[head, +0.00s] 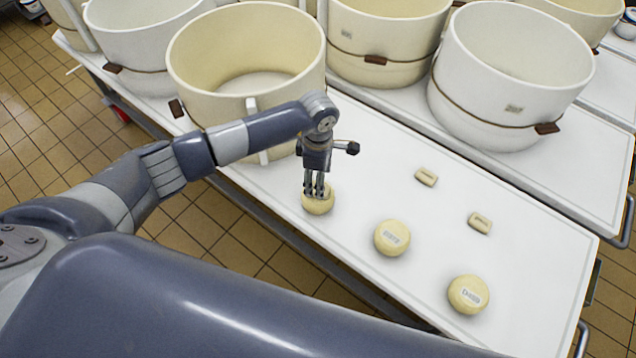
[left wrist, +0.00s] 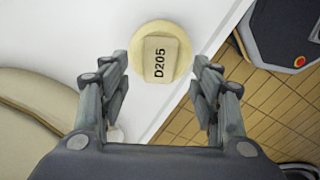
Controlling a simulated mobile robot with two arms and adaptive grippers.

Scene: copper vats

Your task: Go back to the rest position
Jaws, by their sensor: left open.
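My left gripper (head: 316,188) is over a round pale-yellow cheese (head: 319,207) near the front edge of the white table. In the left wrist view its two fingers (left wrist: 160,60) stand wide apart and open. Between and just beyond them is the cheese (left wrist: 183,36), with a cream rectangular block marked D205 (left wrist: 160,62) on top. The fingers appear clear of both block and cheese in that view. In the head view the fingers hide the block. My right gripper is not in view.
Two more cheeses, a middle one (head: 391,239) and a right one (head: 468,295), carry labels. Two loose cream blocks, one (head: 426,177) and another (head: 480,222), lie behind them. Large tubs, including a cream tub (head: 290,95) and white tub (head: 480,105), stand close behind my left arm.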

